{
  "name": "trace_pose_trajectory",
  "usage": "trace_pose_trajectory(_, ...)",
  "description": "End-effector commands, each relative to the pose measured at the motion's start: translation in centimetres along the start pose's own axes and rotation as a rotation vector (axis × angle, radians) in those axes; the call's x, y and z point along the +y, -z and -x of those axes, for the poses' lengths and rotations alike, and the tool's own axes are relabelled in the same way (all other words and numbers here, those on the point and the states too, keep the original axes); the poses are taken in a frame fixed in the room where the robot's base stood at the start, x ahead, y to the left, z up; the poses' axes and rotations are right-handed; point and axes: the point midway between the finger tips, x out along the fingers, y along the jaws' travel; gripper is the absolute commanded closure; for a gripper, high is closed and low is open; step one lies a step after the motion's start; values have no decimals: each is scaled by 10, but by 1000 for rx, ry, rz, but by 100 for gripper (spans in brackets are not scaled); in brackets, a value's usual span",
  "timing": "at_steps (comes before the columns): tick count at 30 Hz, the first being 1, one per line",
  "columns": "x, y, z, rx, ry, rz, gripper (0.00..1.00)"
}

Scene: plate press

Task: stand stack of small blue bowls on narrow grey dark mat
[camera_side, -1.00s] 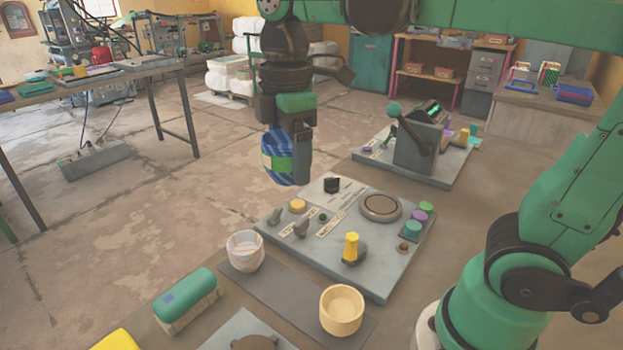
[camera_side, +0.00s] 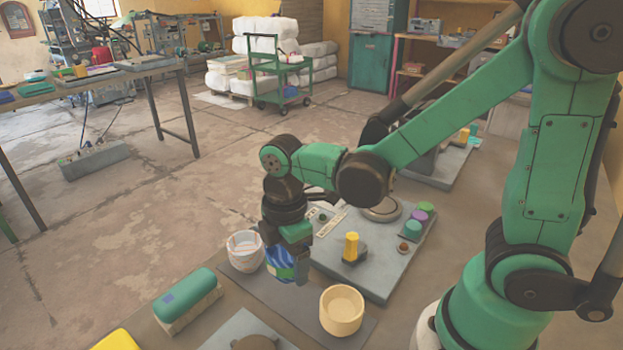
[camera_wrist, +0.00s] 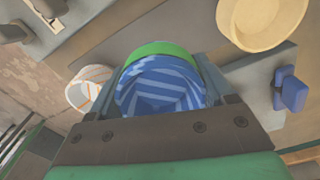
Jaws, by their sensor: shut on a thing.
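The stack of small blue bowls (camera_side: 281,261) shows blue with paler stripes and a green band. My gripper (camera_side: 288,262) is shut on it. In the wrist view the bowls (camera_wrist: 160,88) sit between my fingers, open side toward the camera, with a green rim (camera_wrist: 158,48) along one edge. The narrow dark grey mat (camera_side: 300,312) lies on the table below, between a white cup (camera_side: 245,252) and a cream bowl (camera_side: 342,311). The bowls hang over the part of the mat between these two. Whether they touch the mat I cannot tell.
The white cup stands close to the left of my gripper, and the cream bowl is to the right. A grey control panel (camera_side: 385,262) with knobs lies behind. A green-topped block (camera_side: 186,293) is at the left front, and a grey plate (camera_side: 243,332) is nearer the camera.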

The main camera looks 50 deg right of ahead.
Motion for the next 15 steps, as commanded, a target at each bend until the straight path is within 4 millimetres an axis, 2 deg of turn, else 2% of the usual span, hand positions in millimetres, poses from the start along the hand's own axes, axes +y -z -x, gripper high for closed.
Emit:
trace_pose_trajectory(5,0,0,-10,0,0,0,84)
trace_pose_trajectory(12,0,0,-38,0,0,0,84)
trace_pose_trajectory(15,0,0,-44,0,0,0,84)
